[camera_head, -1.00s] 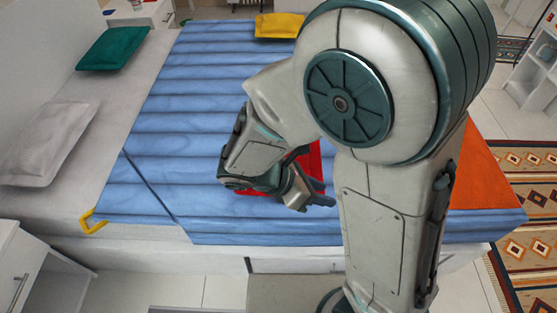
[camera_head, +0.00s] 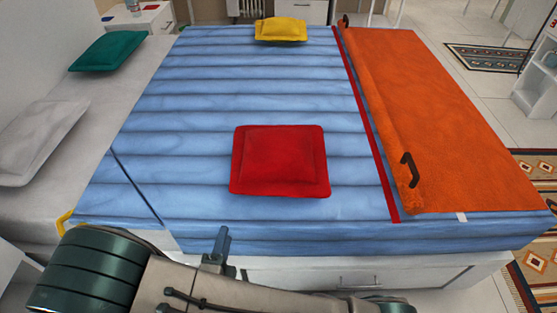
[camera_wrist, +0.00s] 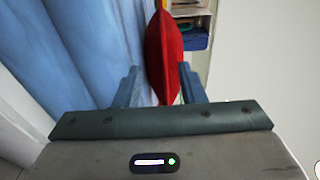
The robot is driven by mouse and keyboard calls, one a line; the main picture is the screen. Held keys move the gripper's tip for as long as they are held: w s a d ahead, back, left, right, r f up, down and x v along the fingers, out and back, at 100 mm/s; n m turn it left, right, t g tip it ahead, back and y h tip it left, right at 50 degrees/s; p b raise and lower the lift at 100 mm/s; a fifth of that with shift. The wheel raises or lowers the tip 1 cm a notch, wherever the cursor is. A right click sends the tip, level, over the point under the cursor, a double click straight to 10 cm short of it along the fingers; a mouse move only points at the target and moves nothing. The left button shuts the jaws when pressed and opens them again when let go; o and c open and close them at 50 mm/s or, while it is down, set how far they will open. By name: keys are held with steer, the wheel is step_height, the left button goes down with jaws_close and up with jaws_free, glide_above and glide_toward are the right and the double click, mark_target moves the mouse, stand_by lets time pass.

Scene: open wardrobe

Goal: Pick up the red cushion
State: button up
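The red cushion (camera_head: 280,160) lies flat on the blue bedspread (camera_head: 190,100), near the front edge of the bed, fully visible in the head view. My gripper (camera_head: 219,246) is low at the bed's front edge, in front of and a little left of the cushion; only part of it shows there. In the wrist view, the two blue fingers of my gripper (camera_wrist: 160,76) are spread apart. The cushion (camera_wrist: 167,50) shows edge-on beyond and between the fingertips, with no visible grip on it.
A yellow cushion (camera_head: 281,29) lies at the far edge. A green cushion (camera_head: 108,51) and a white pillow (camera_head: 40,140) are at the left. An orange cover (camera_head: 460,120) with dark handles covers the right side. Drawers (camera_head: 350,277) line the bed's front.

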glide_toward(235, 195)
steer(key=w, duration=0.3)
steer(key=shift+w+d+b, duration=0.2)
steer(key=shift+w+b, duration=0.4)
steer(key=shift+w, duration=0.7)
steer(key=shift+w+d+b, duration=0.25)
steer(key=shift+w+b, duration=0.35)
steer(key=shift+w, duration=0.75)
jaws_close()
